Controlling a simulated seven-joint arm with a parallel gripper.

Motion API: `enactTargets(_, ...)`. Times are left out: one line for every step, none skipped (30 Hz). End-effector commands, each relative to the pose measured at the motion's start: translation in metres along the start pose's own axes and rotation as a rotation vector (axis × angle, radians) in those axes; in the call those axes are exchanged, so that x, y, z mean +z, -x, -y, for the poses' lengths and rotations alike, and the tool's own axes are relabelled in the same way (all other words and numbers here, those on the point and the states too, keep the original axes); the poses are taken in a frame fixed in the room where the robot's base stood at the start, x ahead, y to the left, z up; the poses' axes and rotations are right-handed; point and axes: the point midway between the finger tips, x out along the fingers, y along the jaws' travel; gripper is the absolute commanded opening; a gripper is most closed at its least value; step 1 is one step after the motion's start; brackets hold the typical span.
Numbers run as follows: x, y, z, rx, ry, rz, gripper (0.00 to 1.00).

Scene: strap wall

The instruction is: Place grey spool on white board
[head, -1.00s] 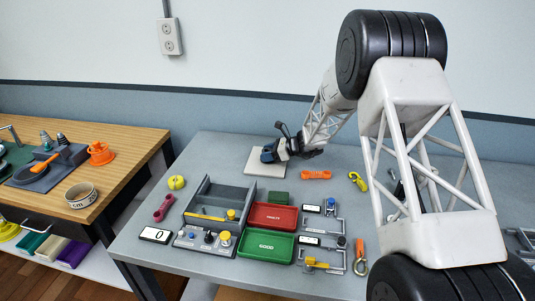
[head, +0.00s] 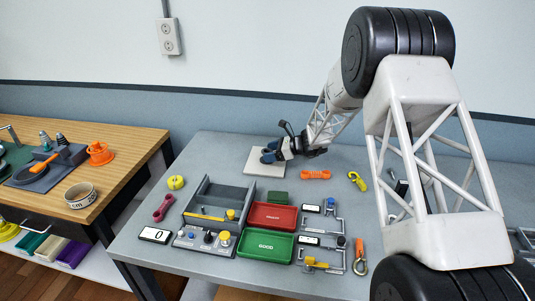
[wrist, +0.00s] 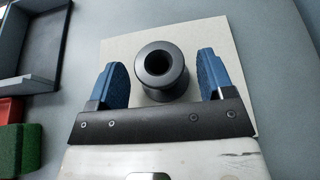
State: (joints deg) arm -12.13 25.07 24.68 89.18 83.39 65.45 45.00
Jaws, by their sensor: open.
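The grey spool (wrist: 162,70) is dark grey with a round hole in its top. In the wrist view it is seen from above, over the white board (wrist: 220,40), and appears to stand on it. My gripper (wrist: 162,78) is open, with one blue finger on each side of the spool and a visible gap on both sides. In the head view my gripper (head: 270,156) is low over the white board (head: 262,169) at the back of the grey table. The spool is hard to make out there among the fingers.
A grey open tray (head: 215,198), a red tray (head: 272,217) and a green tray (head: 266,246) stand in front of the board. An orange spool-like piece (head: 316,174) and a yellow-green hook (head: 357,181) lie to the right. The table left of the board is clear.

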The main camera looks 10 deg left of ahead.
Motion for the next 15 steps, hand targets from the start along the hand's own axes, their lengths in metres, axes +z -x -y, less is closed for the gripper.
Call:
enactTargets(0.000, 0.007, 0.000, -0.001, 0.000, 0.000, 0.75)
enactTargets(0.001, 0.011, 0.000, -0.001, 0.001, -0.001, 0.75)
enactTargets(0.001, 0.017, 0.000, -0.002, 0.001, -0.001, 0.75)
enactTargets(0.001, 0.022, 0.000, -0.002, 0.001, -0.001, 0.75)
enactTargets(0.001, 0.027, 0.001, -0.003, 0.001, -0.001, 0.75)
enactTargets(0.001, 0.033, 0.001, -0.003, 0.001, 0.000, 0.75)
enactTargets(0.001, 0.038, 0.001, -0.003, 0.001, 0.000, 0.75)
enactTargets(0.001, 0.043, 0.000, -0.002, 0.001, 0.000, 0.75)
enactTargets(0.001, 0.049, 0.000, -0.001, 0.001, 0.000, 0.75)
enactTargets(0.000, 0.054, 0.000, -0.002, 0.001, -0.001, 0.75)
enactTargets(0.000, 0.059, 0.001, -0.002, 0.001, -0.001, 0.75)
enactTargets(0.001, 0.066, 0.001, -0.003, 0.002, 0.000, 0.75)
enactTargets(0.001, 0.070, 0.001, -0.003, 0.002, 0.000, 0.75)
enactTargets(0.001, 0.074, 0.001, -0.002, 0.002, 0.000, 0.75)
enactTargets(0.001, 0.079, 0.000, -0.002, 0.002, 0.000, 0.75)
